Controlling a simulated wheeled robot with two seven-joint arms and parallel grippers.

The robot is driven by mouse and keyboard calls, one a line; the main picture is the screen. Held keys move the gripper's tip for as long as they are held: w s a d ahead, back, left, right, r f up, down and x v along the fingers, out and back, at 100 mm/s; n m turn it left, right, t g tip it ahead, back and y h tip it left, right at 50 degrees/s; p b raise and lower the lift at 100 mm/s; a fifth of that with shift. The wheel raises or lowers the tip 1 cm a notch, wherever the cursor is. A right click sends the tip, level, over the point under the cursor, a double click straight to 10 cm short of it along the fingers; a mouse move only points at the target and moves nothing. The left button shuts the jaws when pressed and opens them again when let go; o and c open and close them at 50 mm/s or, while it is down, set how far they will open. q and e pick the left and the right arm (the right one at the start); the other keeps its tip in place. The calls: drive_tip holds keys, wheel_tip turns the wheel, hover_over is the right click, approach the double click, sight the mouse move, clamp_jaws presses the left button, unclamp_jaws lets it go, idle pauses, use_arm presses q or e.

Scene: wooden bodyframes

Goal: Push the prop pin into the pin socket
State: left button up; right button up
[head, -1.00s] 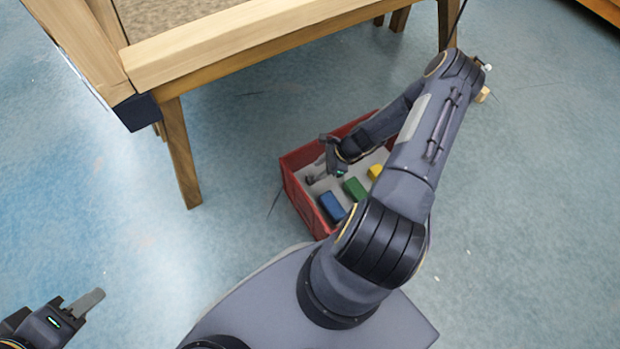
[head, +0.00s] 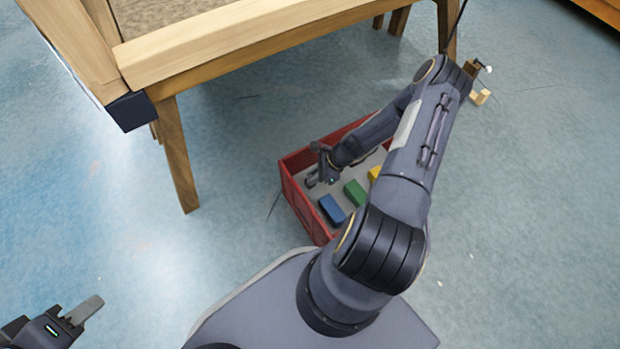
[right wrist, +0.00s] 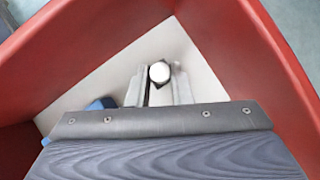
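A pin-like piece, taken to be the prop pin, shows in the right wrist view as a pale round end (right wrist: 159,72) between the two fingers of my right gripper (right wrist: 160,88). In the head view my right gripper (head: 318,166) is low inside the red crate, near its left corner, beside a short grey piece (head: 311,180). The fingers lie close on both sides of the round end; I cannot tell whether they touch it. My left gripper (head: 83,311) is at the lower left, above the floor, with nothing visible in it. I cannot make out the pin socket.
The red crate (head: 301,206) holds blue (head: 332,208), green (head: 355,193) and yellow (head: 374,173) blocks. A wooden frame (head: 215,45) on legs stands behind, with a dark corner block (head: 133,111). A small wooden piece (head: 481,97) lies at the right. The floor at left is clear.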

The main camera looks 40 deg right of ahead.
drive_tip(key=shift+r+p, duration=0.5)
drive_tip(key=shift+r, duration=0.15)
clamp_jaws()
drive_tip(key=shift+r+p, duration=1.45)
drive_tip(key=shift+r, duration=0.4)
